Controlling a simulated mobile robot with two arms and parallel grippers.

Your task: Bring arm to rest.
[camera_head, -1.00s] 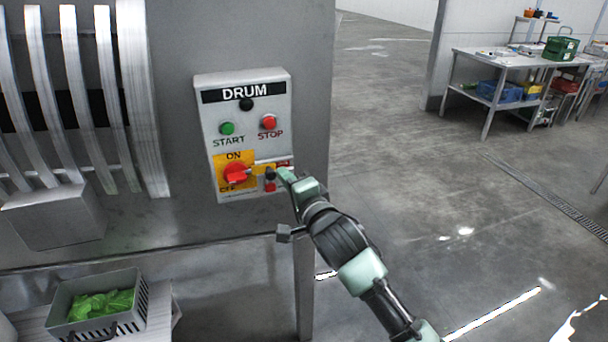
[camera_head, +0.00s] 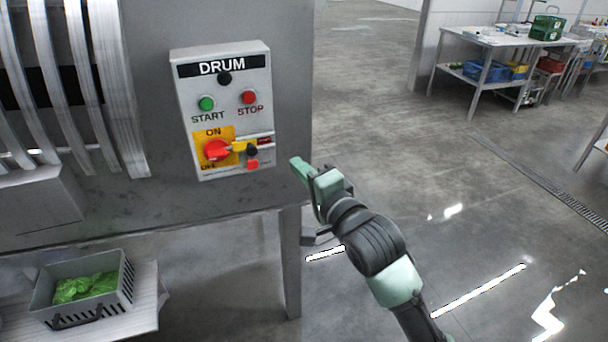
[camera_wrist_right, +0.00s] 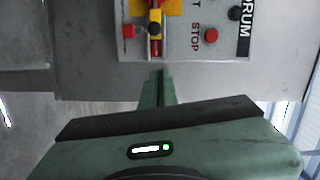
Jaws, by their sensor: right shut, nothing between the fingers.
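My right gripper (camera_head: 297,168) is shut and empty, just right of the DRUM control box (camera_head: 222,115) in the head view and clear of it. In the right wrist view its closed fingers (camera_wrist_right: 158,88) point toward the box's lower part, with a gap. The box has a green START button (camera_head: 206,103), a red STOP button (camera_head: 249,97) and a red rotary switch (camera_head: 216,150) on a yellow plate. A yellow piece (camera_head: 240,148) lies across the switch toward a dark round part. My left gripper is not in view.
The grey machine (camera_head: 150,200) with curved metal ribs fills the left. A grey basket of greens (camera_head: 125,290) stands on a low shelf below it. Open concrete floor (camera_head: 400,130) lies to the right, with a metal table (camera_head: 480,38) and crates farther back.

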